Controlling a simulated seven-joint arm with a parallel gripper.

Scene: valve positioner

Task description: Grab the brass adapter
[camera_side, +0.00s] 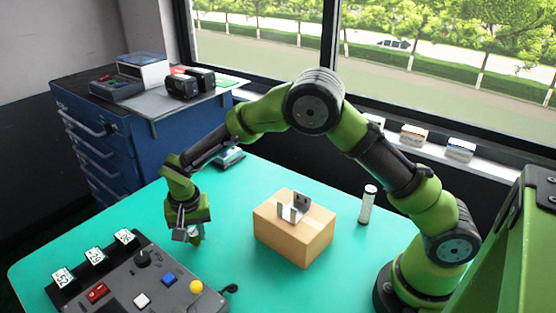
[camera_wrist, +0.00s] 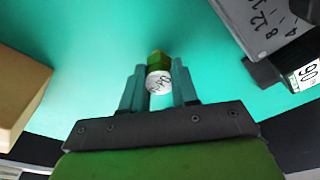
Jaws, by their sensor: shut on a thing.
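The brass adapter (camera_wrist: 157,60) shows in the wrist view as a small yellow-green hex piece with a white, marked round part at its near end. My gripper (camera_side: 190,234) points down over the teal table, beside the control box. In the wrist view its two teal fingers stand on either side of the adapter, shut on it. In the side view only a small yellowish bit of the adapter (camera_side: 196,239) shows at the fingertips. I cannot tell whether it touches the table.
A grey control box (camera_side: 140,275) with buttons and number tags stands at the front left. A cardboard box (camera_side: 293,238) with a grey metal bracket (camera_side: 294,207) on it stands to the right. Open teal table (camera_side: 235,195) lies between.

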